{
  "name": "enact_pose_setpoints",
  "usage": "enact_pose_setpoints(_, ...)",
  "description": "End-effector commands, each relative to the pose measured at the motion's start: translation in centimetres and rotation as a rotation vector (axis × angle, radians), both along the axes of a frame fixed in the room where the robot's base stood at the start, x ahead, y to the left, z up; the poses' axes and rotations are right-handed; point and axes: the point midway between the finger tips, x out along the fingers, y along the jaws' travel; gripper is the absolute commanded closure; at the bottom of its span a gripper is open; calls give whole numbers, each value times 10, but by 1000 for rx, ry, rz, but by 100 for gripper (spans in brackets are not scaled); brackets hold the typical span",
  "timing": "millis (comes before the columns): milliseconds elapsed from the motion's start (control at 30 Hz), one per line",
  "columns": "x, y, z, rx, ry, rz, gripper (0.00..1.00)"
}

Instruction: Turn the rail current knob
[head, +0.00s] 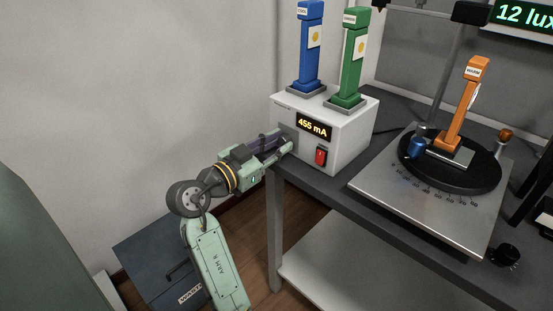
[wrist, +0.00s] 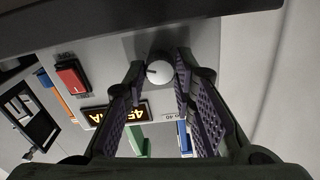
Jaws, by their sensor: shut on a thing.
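The rail current knob (wrist: 159,72) is a round pale knob with a dark pointer mark on the front of a white supply box (head: 347,133). My gripper (head: 286,143) reaches the left part of the box's front face and hides the knob in the head view. In the wrist view my gripper's two purple-padded fingers (wrist: 160,80) are shut on the knob, one on each side. The display (head: 313,127) on the box reads 455 mA. A red rocker switch (head: 321,157) is to the right of the knob; it also shows in the wrist view (wrist: 72,76).
A blue lamp post (head: 309,50) and a green one (head: 353,60) stand on the box. To the right, an orange post (head: 464,100) stands on a black turntable (head: 480,178). A dark waste bin (head: 150,255) stands on the floor beside the bench (head: 385,196).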

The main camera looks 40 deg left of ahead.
Motion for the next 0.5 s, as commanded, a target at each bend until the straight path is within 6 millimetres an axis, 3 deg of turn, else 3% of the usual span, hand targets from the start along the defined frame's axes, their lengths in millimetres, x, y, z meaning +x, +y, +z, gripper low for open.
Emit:
enact_pose_setpoints(400, 0, 0, 1, 31, -1, 0, 100)
enact_pose_setpoints(433, 0, 0, 1, 31, -1, 0, 75)
enact_pose_setpoints(500, 0, 0, 1, 31, -1, 0, 71)
